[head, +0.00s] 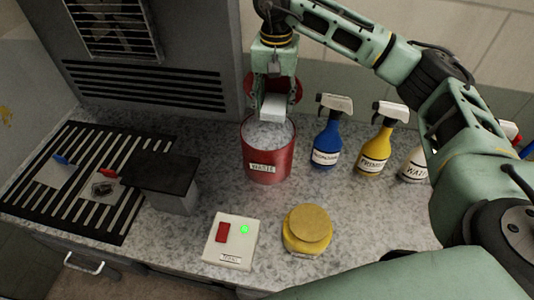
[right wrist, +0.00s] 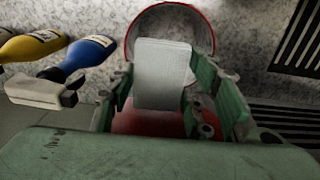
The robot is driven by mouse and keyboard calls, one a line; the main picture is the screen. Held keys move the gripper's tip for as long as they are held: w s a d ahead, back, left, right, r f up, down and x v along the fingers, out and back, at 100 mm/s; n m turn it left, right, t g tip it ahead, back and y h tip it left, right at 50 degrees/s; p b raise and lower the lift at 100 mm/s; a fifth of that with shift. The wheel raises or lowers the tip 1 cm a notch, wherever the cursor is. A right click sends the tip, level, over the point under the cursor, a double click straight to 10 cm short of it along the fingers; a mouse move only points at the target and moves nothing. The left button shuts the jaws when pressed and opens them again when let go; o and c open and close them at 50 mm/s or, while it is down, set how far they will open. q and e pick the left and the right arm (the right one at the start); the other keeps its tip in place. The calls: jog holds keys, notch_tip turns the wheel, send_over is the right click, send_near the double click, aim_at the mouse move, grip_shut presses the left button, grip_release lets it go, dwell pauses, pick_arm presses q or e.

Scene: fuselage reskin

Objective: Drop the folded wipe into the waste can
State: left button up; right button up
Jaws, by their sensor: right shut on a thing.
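The folded wipe (head: 273,107) is a small white block held in my right gripper (head: 272,98). The right gripper is shut on it, pointing down above the mouth of the red waste can (head: 268,163). The can is open at the top, with its red lid raised behind the gripper. In the right wrist view the wipe (right wrist: 162,72) sits between the fingers (right wrist: 165,90), and the can's round rim (right wrist: 128,38) shows around and beyond it. Part of the can's mouth is hidden by the wipe. My left gripper is not in view.
A blue spray bottle (head: 326,143), a yellow one (head: 375,152) and a white one (head: 413,164) stand right of the can. A yellow round jar (head: 307,230) and a switch box (head: 231,238) are in front. A slotted black grate (head: 60,200) lies at left, beside a dark-topped block (head: 160,174).

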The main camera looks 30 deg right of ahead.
jog(key=shift+f, duration=0.75)
jog(key=o, duration=1)
notch_tip(320, 180, up, 12)
